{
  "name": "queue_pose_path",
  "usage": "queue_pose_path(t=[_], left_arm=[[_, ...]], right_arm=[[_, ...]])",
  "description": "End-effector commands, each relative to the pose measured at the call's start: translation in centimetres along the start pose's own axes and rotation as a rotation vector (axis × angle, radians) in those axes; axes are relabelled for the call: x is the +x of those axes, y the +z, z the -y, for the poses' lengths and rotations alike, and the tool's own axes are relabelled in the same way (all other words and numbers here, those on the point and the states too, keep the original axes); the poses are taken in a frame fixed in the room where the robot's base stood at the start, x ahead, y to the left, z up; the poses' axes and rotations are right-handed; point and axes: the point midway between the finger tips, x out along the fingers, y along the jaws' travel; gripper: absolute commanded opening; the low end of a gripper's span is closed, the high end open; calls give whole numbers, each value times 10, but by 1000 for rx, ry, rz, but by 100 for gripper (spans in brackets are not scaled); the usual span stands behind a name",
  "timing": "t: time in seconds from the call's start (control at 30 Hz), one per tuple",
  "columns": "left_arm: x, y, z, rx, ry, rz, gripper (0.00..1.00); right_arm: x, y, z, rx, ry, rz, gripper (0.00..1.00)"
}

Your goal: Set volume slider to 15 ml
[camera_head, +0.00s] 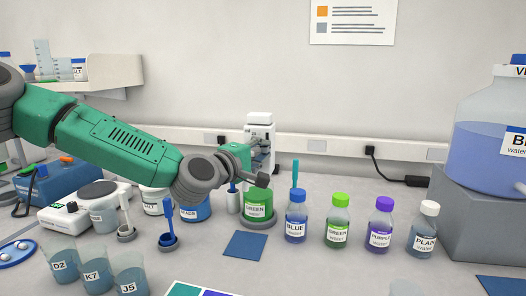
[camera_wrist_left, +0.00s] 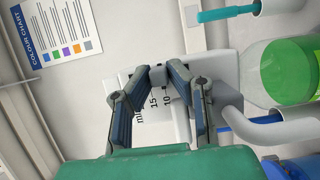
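My left gripper (camera_head: 261,163) is at the dispenser's front. In the left wrist view its fingertips (camera_wrist_left: 158,70) are close on both sides of the knob and appear to touch it. In the head view the fingers hide the slider. My right gripper is out of view.
Blue (camera_head: 296,222), green (camera_head: 337,226), purple (camera_head: 379,228) and plain (camera_head: 422,232) bottles stand in a row to the right. Cups and jars crowd the left below my arm. A flat blue mat (camera_head: 245,245) lies in front. A grey block (camera_head: 480,228) carries a large vessel.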

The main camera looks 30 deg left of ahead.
Motion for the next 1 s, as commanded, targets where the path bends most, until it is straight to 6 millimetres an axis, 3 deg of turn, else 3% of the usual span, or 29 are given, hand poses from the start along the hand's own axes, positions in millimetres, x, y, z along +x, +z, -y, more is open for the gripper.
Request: queue_pose_path(t=[0.4,0.43,0.73,0.87,1.0], left_arm=[[0,1,-6,0,-2,0,0],[0,1,-6,0,-2,0,22],[-2,0,-6,0,-2,0,22],[-15,0,-8,-2,0,-1,22],[-43,0,-7,-5,0,0,22]], right_arm=[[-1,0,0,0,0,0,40],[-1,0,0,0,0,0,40],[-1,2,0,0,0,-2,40],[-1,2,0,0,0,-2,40],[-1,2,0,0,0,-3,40]])
